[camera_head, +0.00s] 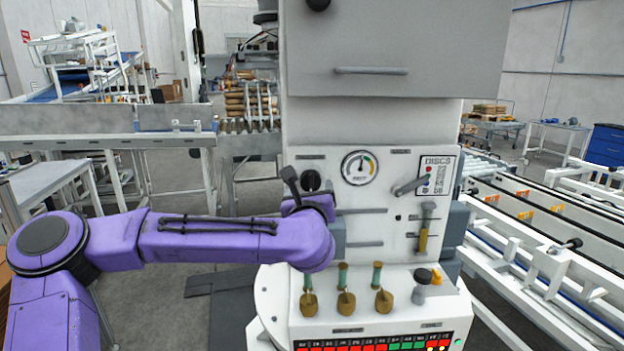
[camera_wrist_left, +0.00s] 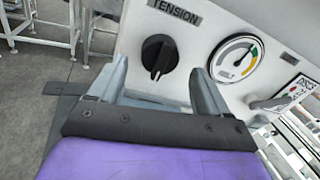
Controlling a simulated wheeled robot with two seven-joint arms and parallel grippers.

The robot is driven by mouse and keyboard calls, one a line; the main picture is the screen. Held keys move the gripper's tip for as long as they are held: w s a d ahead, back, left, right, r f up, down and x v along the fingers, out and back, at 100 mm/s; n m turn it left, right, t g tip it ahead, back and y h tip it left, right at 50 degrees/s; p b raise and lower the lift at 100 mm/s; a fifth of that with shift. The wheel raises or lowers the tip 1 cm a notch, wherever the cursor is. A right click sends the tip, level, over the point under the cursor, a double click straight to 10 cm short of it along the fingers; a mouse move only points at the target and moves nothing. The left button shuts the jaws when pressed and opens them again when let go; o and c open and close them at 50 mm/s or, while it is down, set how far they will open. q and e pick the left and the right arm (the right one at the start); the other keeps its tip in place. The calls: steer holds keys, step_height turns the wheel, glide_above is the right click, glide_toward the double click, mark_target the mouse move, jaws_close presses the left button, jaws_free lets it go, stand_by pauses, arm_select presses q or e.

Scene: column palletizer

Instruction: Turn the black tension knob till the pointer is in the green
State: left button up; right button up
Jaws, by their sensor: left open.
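The black tension knob (camera_head: 311,181) sits on the white machine panel, under a TENSION label in the left wrist view (camera_wrist_left: 158,57). A pale ridge line on it points down. The round gauge (camera_head: 359,168) is right of the knob and also shows in the left wrist view (camera_wrist_left: 236,58). Its needle stands near upright in the head view; its exact place against the coloured bands is too small to tell. My left gripper (camera_head: 303,184) is at the knob. In the left wrist view its open fingers (camera_wrist_left: 160,72) stand either side of the knob, with gaps visible. My right gripper is out of view.
A lever handle (camera_head: 410,186) and a hanging yellow-handled tool (camera_head: 423,228) are right of the gauge. Several brass fittings with green tops (camera_head: 346,290) stand on the ledge below. Conveyor rails (camera_head: 540,250) run along the right.

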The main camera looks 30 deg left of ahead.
mark_target(310, 182)
arm_select(q)
steer(key=x, duration=0.2)
steer(key=shift+w+a+p, duration=0.15)
steer(key=shift+w+p, duration=0.15)
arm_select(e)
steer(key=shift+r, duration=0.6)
arm_select(q)
steer(key=c, duration=1)
steer(key=shift+f+m+b, duration=0.1)
steer(key=shift+m+b, duration=0.4)
steer(key=shift+m, duration=0.3)
steer(key=shift+c, duration=0.2)
steer(key=shift+m, duration=0.7)
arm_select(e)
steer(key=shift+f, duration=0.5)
arm_select(q)
steer(key=o, duration=1)
steer(key=shift+o, duration=0.2)
steer(key=shift+s, duration=0.1)
